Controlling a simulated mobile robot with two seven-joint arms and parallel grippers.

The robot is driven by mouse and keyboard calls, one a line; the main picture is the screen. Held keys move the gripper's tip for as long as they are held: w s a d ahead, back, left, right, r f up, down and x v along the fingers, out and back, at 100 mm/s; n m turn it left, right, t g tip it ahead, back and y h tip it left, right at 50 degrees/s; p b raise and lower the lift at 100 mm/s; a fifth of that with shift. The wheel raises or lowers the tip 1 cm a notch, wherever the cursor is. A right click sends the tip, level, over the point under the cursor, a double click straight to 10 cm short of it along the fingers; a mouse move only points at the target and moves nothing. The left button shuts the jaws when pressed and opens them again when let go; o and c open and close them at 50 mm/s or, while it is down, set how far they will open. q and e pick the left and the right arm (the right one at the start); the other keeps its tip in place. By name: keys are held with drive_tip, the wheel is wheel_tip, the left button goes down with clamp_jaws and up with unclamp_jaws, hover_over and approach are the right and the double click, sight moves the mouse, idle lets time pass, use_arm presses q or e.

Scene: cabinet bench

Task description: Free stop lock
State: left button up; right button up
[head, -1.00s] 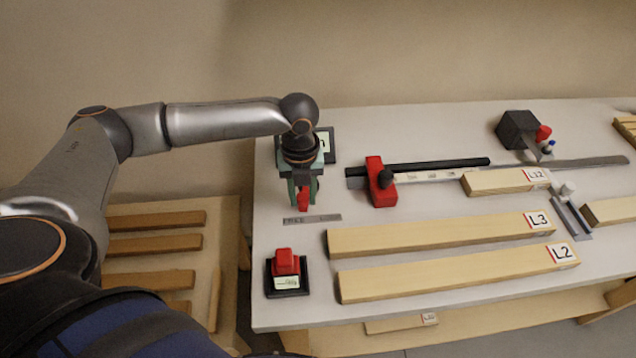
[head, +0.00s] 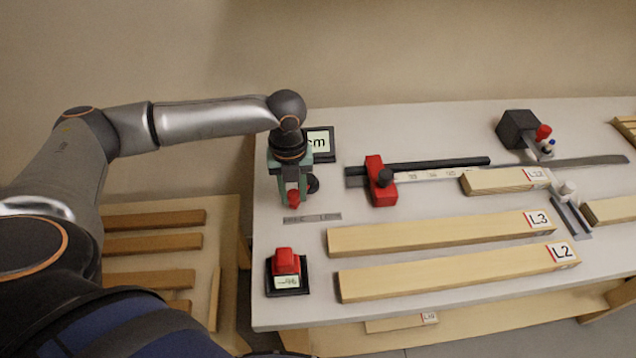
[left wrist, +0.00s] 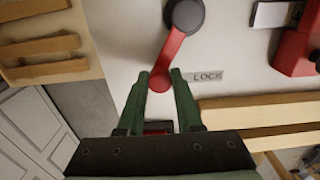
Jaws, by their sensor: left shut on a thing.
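The lock is a red lever (left wrist: 174,50) on a dark round pivot (left wrist: 186,14), beside a grey plate marked LOCK (left wrist: 203,76). In the head view the dark pivot (head: 312,183) shows just right of my left gripper (head: 292,197). The lever's red end (head: 294,201) shows at the fingertips. In the left wrist view my left gripper (left wrist: 160,76) has its green fingers shut on the lever's round free end. The red stop (head: 376,180) with a black knob (head: 386,178) sits on the rail with the ruler. My right gripper is in neither view.
A display reading "cm" (head: 320,141) stands behind my left gripper. A red button on a black base (head: 287,264) is at the bench's front left. Boards L3 (head: 430,234) and L2 (head: 440,273) lie to the right. The dark block (head: 517,129) stands further back.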

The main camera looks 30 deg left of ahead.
use_arm(q)
drive_tip(key=shift+a, duration=0.4)
idle(0.3)
drive_tip(key=o, duration=0.8)
drive_tip(key=shift+r, duration=4.5)
